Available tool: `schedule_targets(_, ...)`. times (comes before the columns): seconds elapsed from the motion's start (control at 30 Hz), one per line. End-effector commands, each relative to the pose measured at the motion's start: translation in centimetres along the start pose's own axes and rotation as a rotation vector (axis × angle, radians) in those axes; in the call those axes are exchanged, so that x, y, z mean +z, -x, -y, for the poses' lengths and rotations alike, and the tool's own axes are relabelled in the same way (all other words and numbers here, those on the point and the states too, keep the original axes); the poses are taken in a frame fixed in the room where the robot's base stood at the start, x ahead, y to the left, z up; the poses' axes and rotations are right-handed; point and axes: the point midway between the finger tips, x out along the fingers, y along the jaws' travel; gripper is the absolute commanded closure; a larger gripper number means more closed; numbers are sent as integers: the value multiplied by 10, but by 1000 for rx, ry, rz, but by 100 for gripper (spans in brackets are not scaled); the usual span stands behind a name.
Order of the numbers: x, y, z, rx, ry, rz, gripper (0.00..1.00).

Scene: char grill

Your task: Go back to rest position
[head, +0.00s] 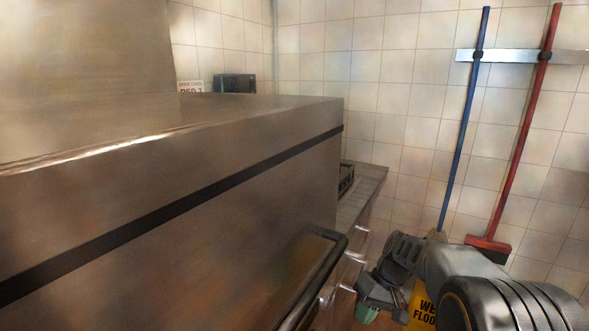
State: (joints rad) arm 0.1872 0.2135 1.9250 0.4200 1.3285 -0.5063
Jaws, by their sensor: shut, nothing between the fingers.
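My arm reaches in from the lower right corner and is bent, with its far end low beside the steel unit. My gripper (380,296) shows small and dark at the end of the arm, near the bottom edge of the picture. It is shut and holds nothing. Its fingertips are hard to make out against the things behind it.
A large steel unit (200,215) with a black stripe and a dark bar handle (318,275) fills the left. A counter (368,180) stands behind it. A yellow wet-floor sign (421,306) is partly hidden behind my arm. A blue pole (464,120) and red broom (524,130) hang on the tiled wall.

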Motion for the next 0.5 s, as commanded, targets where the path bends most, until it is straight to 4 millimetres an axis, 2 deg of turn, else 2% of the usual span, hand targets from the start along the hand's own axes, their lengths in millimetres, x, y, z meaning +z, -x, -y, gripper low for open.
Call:
schedule_targets(0.03,17,31,23,58,-4,-29,100)
schedule_targets(0.2,63,78,59,233,-37,-140,100)
schedule_targets(0.33,93,107,78,338,-52,-241,100)
schedule_targets(0.5,121,132,94,428,-59,-359,100)
